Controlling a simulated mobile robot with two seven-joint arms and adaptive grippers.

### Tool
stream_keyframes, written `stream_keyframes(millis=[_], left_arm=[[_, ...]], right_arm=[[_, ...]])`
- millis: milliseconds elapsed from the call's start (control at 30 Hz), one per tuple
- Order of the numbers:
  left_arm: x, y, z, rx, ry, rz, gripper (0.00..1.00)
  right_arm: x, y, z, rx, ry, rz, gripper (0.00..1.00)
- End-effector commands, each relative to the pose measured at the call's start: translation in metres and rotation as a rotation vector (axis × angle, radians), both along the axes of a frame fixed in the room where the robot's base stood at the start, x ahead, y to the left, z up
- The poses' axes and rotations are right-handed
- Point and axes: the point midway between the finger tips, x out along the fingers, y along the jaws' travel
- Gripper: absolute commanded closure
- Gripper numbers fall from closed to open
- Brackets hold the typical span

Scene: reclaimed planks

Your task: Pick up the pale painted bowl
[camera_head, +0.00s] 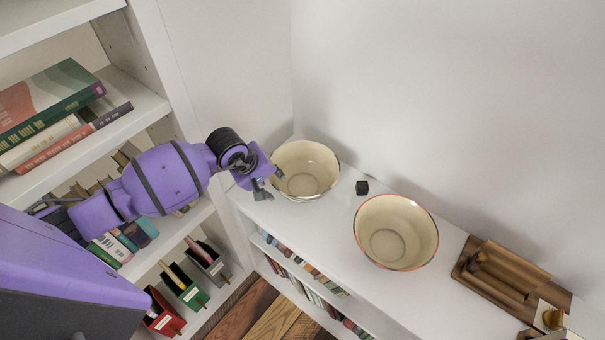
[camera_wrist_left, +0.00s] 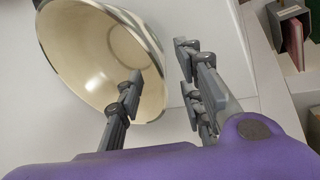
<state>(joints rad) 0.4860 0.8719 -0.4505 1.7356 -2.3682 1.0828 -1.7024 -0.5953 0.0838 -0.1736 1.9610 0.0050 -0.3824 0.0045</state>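Two cream bowls sit on the white shelf top. One with a dark rim (camera_head: 305,169) is in the back corner; the other, with an orange-red rim (camera_head: 396,232), is nearer and to the right. Both look pale, so I cannot tell by colour alone which the task names. My left gripper (camera_head: 270,181) is at the left rim of the dark-rimmed bowl. In the left wrist view, this bowl (camera_wrist_left: 85,50) shows large. The left gripper (camera_wrist_left: 160,78) is open there, one finger over the bowl's inside and the other beyond its rim. My right gripper is not in view.
A brown wooden object (camera_head: 505,277) is at the right of the shelf top. A tall white bookcase (camera_head: 150,100) stands at the left, and white walls close off the back.

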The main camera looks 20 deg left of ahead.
Motion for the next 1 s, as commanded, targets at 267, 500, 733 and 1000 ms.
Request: stream_keyframes(millis=[267,500,733,1000], left_arm=[[0.015,-0.01,-0.03,-0.005,-0.002,0.004,0.65],[0.023,-0.012,-0.052,-0.001,0.0,0.002,0.65],[0.023,-0.012,-0.052,-0.001,-0.002,0.001,0.69],[0.023,-0.012,-0.051,-0.002,-0.001,0.001,1.0]], right_arm=[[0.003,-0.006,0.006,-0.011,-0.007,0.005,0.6],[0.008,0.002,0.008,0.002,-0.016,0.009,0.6],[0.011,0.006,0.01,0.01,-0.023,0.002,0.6],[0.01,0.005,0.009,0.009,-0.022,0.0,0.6]])
